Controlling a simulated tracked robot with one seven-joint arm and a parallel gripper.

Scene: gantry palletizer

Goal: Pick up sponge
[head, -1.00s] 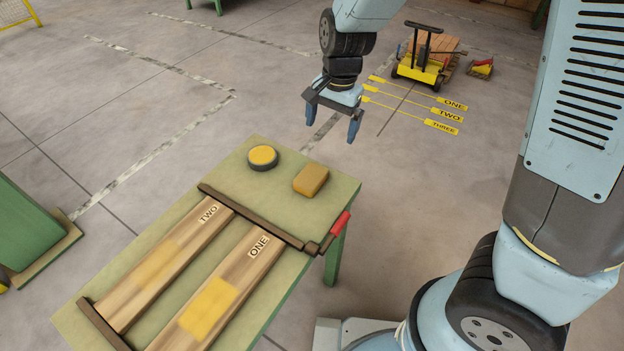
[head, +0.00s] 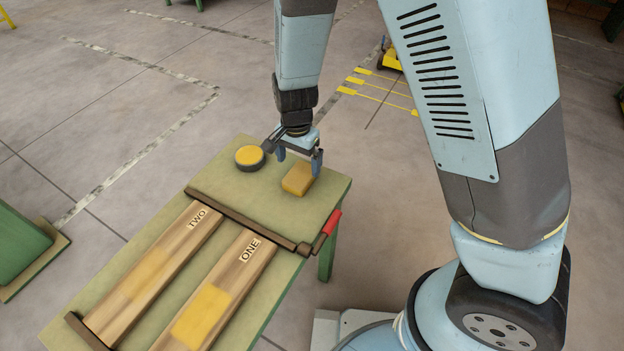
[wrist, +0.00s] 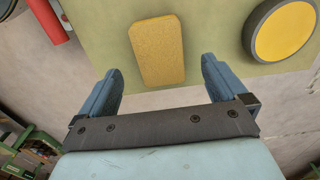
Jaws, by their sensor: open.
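The sponge (head: 298,180) is a yellow-tan block lying flat on the far part of the green table (head: 325,190). It also shows in the wrist view (wrist: 158,50), ahead of the fingertips and between their lines. My gripper (head: 299,163) is open and empty, at the far edge of the sponge in the head view. One finger overlaps the sponge's far right corner there; I cannot tell whether it touches. In the wrist view, the blue fingers of my gripper (wrist: 161,75) stand apart, with the near end of the sponge close to the gap between them.
A round dark tin with a yellow top (head: 249,157) sits left of the sponge. A brown bar (head: 240,216) with a red handle (head: 331,223) crosses the table. Wooden boards labelled ONE (head: 215,290) and TWO (head: 155,265) lie beyond the bar, towards the front left.

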